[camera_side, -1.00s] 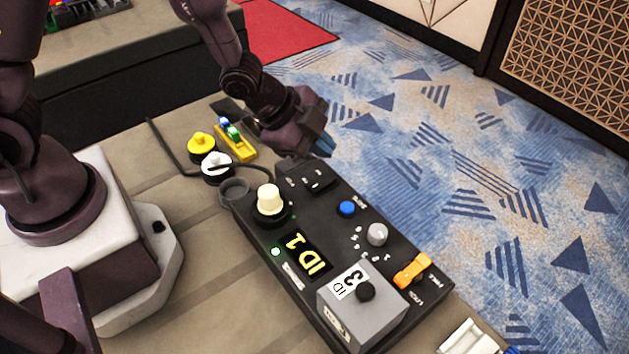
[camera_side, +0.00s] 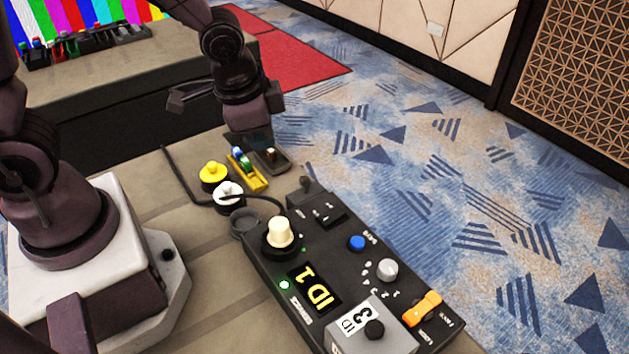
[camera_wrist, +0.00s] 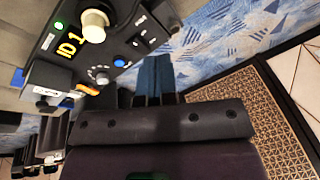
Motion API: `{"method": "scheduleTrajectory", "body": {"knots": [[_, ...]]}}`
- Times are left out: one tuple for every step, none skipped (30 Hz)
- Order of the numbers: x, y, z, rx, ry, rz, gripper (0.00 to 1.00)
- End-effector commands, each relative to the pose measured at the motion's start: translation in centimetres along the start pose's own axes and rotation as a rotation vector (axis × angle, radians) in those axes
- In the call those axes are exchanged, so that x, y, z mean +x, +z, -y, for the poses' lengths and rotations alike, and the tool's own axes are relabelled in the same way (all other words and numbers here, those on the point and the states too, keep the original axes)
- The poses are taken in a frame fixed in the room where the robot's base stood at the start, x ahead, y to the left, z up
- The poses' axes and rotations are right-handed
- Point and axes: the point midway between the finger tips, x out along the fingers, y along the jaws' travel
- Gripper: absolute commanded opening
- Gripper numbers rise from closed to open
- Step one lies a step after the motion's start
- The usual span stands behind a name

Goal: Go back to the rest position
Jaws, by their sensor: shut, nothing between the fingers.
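My gripper (camera_side: 259,134) hangs in the side view beyond the far end of the black control console (camera_side: 262,262), above or near the small yellow switch block. Its dark blue fingers point downward and are together, with nothing held. In the wrist view my gripper (camera_wrist: 155,75) shows its blue fingers side by side, with the console (camera_wrist: 60,75) beyond at upper left.
The console carries a cream knob (camera_side: 280,233), a blue button (camera_side: 357,243), an orange switch (camera_side: 422,308) and a grey ID 3 box (camera_side: 350,335). Yellow (camera_side: 213,173) and white (camera_side: 228,194) knobs, a yellow switch block (camera_side: 247,172) and a dark switch box (camera_side: 272,160) stand nearby.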

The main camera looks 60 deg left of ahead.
Motion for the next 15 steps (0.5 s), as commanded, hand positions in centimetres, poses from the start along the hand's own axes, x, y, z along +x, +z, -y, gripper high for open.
{"method": "scheduleTrajectory", "body": {"knots": [[-2.1, 0.7, 0.4, -0.074, -0.006, 0.001, 0.00], [-3.3, 1.2, 0.5, -0.117, -0.005, 0.007, 0.00], [-4.8, 1.9, 0.5, -0.175, -0.001, 0.010, 0.00], [-5.9, 2.4, 0.4, -0.215, 0.003, 0.009, 0.00], [-6.9, 2.9, 0.4, -0.255, 0.008, 0.007, 0.00], [-8.3, 3.6, 0.3, -0.302, 0.015, -0.002, 0.00], [-9.3, 4.1, 0.1, -0.335, 0.022, -0.011, 0.00], [-10.2, 4.5, 0.0, -0.364, 0.028, -0.022, 0.00], [-11.4, 5.0, -0.1, -0.395, 0.035, -0.041, 0.00], [-12.2, 5.3, -0.2, -0.415, 0.039, -0.060, 0.00], [-12.9, 5.6, -0.3, -0.432, 0.042, -0.080, 0.00], [-13.8, 5.9, -0.4, -0.448, 0.043, -0.109, 0.00], [-14.3, 6.0, -0.4, -0.457, 0.041, -0.134, 0.00], [-14.8, 6.1, -0.3, -0.463, 0.038, -0.160, 0.00], [-15.4, 6.2, -0.3, -0.469, 0.032, -0.191, 0.00]]}}
